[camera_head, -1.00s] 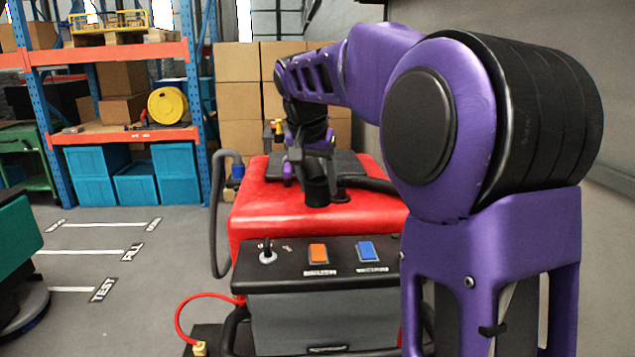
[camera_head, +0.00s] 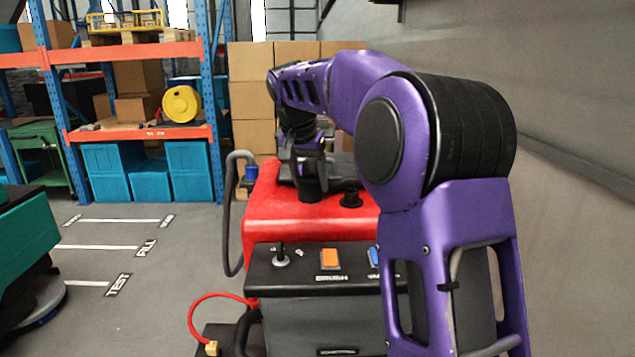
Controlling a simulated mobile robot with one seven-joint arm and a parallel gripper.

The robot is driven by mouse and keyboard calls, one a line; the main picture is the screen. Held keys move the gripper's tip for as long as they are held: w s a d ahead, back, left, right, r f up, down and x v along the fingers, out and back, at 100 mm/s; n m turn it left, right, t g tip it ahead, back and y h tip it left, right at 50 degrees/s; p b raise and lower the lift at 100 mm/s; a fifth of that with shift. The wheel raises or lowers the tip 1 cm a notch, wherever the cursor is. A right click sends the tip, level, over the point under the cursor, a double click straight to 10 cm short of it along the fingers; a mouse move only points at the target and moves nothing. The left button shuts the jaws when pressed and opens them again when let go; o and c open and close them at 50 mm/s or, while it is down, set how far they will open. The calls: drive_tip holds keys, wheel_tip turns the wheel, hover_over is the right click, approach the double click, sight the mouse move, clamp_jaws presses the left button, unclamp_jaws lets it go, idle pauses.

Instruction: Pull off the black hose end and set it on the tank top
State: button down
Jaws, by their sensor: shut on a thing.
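The red tank (camera_head: 290,223) stands in the middle, with its flat top facing up. My gripper (camera_head: 308,172) is above the tank top, small and partly hidden by its own dark parts. It is shut on the black hose end (camera_head: 312,190), a short dark upright cylinder. The cylinder's lower end is at or just above the red top; I cannot tell if it touches. A black port (camera_head: 350,198) stands on the tank top to the right of the hose end, apart from it and uncovered. The rest of that hose is hidden from me.
A grey hose (camera_head: 230,215) loops down the tank's left side near a blue fitting (camera_head: 251,173). A control panel (camera_head: 300,270) with orange and blue switches is in front. A red hose (camera_head: 215,300) lies front left. Bare red top lies left of my gripper.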

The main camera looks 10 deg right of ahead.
drive_tip(key=w+a, duration=0.5)
drive_tip(key=w, duration=0.4)
drive_tip(key=shift+w+a, duration=0.15)
drive_tip(key=shift+w, duration=0.1)
idle(0.3)
idle(0.4)
drive_tip(key=shift+f, duration=0.1)
drive_tip(key=shift+f+b, duration=2.55)
drive_tip(key=shift+f, duration=0.95)
drive_tip(key=shift+c, duration=0.2)
unclamp_jaws()
drive_tip(key=shift+o, duration=0.2)
